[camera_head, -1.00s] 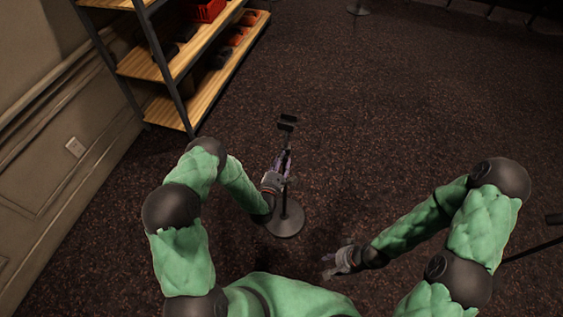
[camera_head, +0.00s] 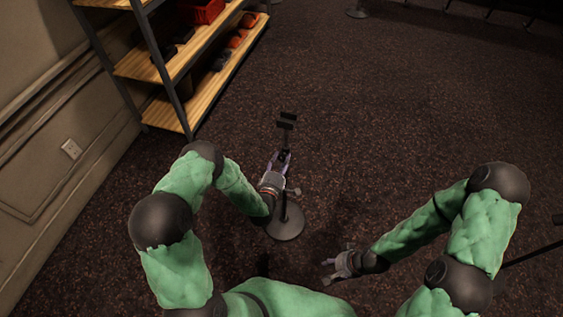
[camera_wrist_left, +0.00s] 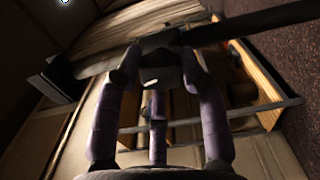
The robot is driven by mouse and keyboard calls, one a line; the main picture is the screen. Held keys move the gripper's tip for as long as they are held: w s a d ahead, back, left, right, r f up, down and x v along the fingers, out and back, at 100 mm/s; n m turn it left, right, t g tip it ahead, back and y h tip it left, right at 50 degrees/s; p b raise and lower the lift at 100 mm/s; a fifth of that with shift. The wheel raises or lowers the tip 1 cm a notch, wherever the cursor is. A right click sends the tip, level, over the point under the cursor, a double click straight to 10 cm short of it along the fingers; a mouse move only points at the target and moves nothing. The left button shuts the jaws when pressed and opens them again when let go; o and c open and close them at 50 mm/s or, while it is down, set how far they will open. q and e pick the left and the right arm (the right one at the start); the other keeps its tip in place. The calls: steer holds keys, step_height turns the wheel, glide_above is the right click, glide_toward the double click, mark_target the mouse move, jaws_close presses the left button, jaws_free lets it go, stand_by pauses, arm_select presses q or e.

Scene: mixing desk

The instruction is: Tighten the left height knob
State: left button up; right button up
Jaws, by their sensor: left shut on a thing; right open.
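A thin dark stand rises from a round base (camera_head: 286,224) to a small dark bracket (camera_head: 287,121). My left gripper (camera_head: 281,158) is at the upper part of the stand, just below the bracket. In the left wrist view, its purple fingers (camera_wrist_left: 161,85) are closed around a dark blocky part (camera_wrist_left: 160,74), which appears to be the left height knob. The fingers partly cover the knob, and its thread is not visible. My right gripper (camera_head: 336,268) is open and empty, low and to the right of the stand, apart from it.
A metal shelf with wooden boards (camera_head: 195,105) stands at the upper left, holding a red crate (camera_head: 203,11). A panelled wall (camera_head: 50,180) is on the left. Another dark stand (camera_head: 535,250) is partly visible at the right edge.

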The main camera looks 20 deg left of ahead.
arm_select(q)
steer(key=shift+r+m, duration=0.1)
steer(key=shift+m, duration=0.8)
steer(key=shift+d, duration=0.1)
steer(key=o, duration=1.1)
steer(key=shift+o, duration=0.2)
steer(key=s, duration=1.2)
steer(key=shift+a, duration=0.25)
steer(key=shift+f, duration=0.2)
